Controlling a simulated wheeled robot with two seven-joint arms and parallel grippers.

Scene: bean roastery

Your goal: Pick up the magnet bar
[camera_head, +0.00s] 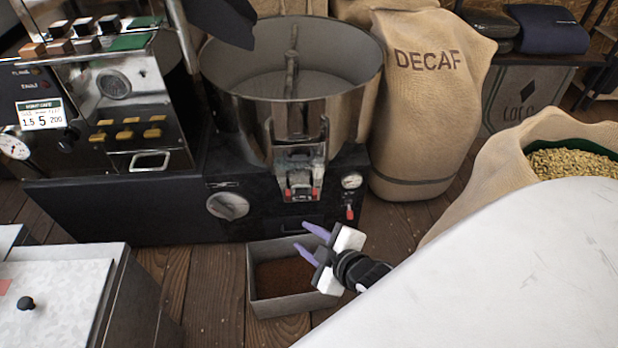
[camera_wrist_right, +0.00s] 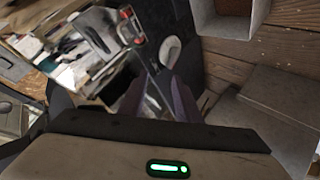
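I cannot make out the magnet bar for certain in either view. My right gripper (camera_head: 308,239) is above the back right of a grey open box on the floor, in front of the roaster. Its two purple fingers are apart, and nothing shows between them. In the right wrist view the fingers (camera_wrist_right: 172,92) point toward the dark roaster base. My left gripper does not show.
The box (camera_head: 252,290) holds dark brown grounds. The roaster's metal drum (camera_head: 345,120) stands behind it on a black base (camera_head: 235,225). A DECAF sack (camera_head: 430,110) is at right. A metal-topped cabinet (camera_head: 75,290) is front left.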

